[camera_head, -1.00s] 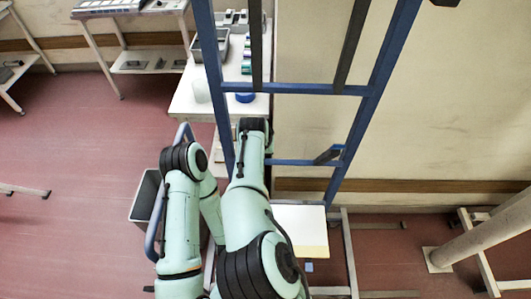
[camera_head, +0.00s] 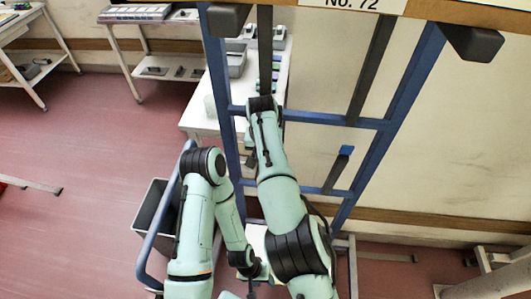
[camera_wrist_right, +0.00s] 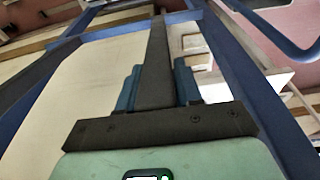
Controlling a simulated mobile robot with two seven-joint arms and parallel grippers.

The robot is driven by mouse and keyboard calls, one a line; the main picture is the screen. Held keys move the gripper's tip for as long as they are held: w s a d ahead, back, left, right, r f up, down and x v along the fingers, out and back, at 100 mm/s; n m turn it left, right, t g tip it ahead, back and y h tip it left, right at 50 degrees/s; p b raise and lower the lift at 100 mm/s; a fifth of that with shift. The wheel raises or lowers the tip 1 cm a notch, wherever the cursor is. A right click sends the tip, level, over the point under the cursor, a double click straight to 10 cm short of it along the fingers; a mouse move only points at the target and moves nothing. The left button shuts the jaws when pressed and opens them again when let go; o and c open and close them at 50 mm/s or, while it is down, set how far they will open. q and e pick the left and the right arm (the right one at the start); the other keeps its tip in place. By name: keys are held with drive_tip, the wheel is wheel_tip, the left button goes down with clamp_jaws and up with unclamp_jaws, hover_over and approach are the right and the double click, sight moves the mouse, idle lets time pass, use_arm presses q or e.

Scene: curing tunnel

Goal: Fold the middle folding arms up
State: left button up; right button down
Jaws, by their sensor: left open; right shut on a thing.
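A tall blue frame (camera_head: 418,68) stands before me. A dark folding arm (camera_head: 265,50) shows at its left side and a matching one (camera_head: 371,70) at its right; I cannot tell their exact angle. My right arm reaches up to the left one. In the right wrist view the blue fingers of my right gripper (camera_wrist_right: 157,88) lie on both sides of this dark bar (camera_wrist_right: 157,50), shut on it. In the head view that gripper is hidden behind my wrist. My left gripper (camera_head: 252,287) is open, low near the bottom edge, away from the folding arms.
A short lower arm with a blue tip (camera_head: 346,150) is at the frame's lower right. Dark blocks (camera_head: 470,42) and a "No. 72" sign (camera_head: 350,4) are at the top. A grey bin (camera_head: 153,218) stands left of the frame, before a white table (camera_head: 200,120). Red floor at left is open.

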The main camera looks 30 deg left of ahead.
drive_tip(key=shift+f, duration=0.1)
drive_tip(key=c, duration=0.8)
unclamp_jaws()
drive_tip(key=shift+c, duration=0.2)
drive_tip(key=r, duration=0.2)
drive_tip(key=s+r, duration=0.1)
drive_tip(key=r, duration=0.4)
drive_tip(key=shift+s+d+r, duration=0.2)
drive_tip(key=shift+d, duration=0.1)
